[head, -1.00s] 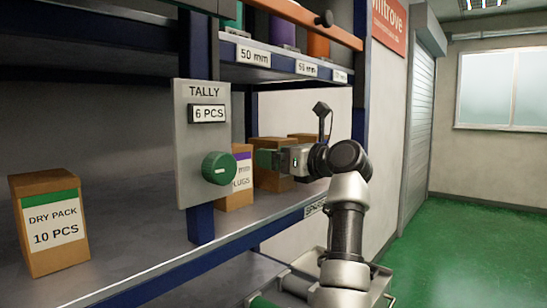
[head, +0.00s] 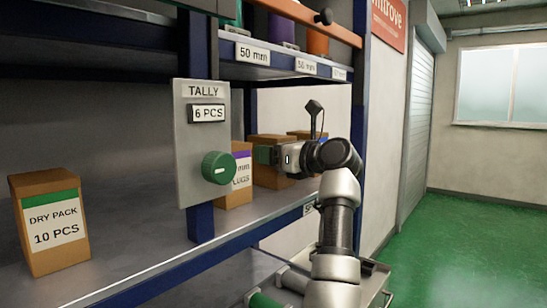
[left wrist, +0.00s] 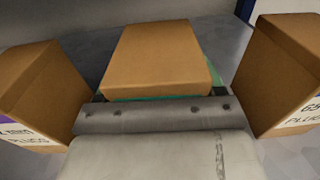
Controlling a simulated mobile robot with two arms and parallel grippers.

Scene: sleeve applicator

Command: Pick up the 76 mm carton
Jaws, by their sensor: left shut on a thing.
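My left gripper (head: 270,156) is shut on the middle one of three brown cartons on the shelf. This middle carton (head: 268,179) stands behind the purple-banded one in the head view. In the left wrist view the top of the held carton (left wrist: 155,58) fills the middle, between green finger parts. Its label is hidden, so I cannot read its size. I cannot tell whether its base touches the shelf. My right gripper is not in view.
A purple-banded plugs carton (head: 240,170) and another carton (left wrist: 285,70) stand close on either side. A tally panel (head: 203,145) with a green knob stands in front. A dry pack box (head: 50,225) sits at left. An upper shelf (head: 290,66) hangs above.

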